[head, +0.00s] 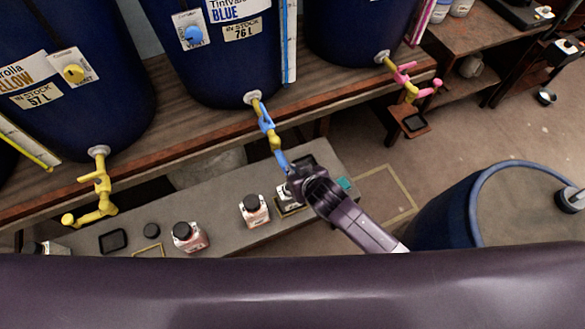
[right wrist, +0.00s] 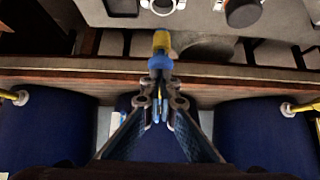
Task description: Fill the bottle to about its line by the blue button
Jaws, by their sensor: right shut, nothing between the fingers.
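The blue vat (head: 225,75) stands on the wooden shelf, with a round blue button (head: 192,34) on a white panel on its front. Its tap has a yellow and blue spout (head: 266,122) that slants down; the tap also shows in the right wrist view (right wrist: 160,64). My right gripper (head: 290,172) is at the lower end of the tap. In the right wrist view its fingers (right wrist: 161,103) are shut and hold nothing. A bottle (head: 289,198) stands on the grey bench just below, partly hidden by the gripper. Its line and level cannot be made out. My left gripper is out of view.
A yellow-tapped vat (head: 70,60) stands left and a pink-tapped vat (head: 345,30) right. Black-capped bottles (head: 255,210) (head: 190,238) stand on the grey bench (head: 225,190). A blue drum (head: 470,215) is at right on the floor.

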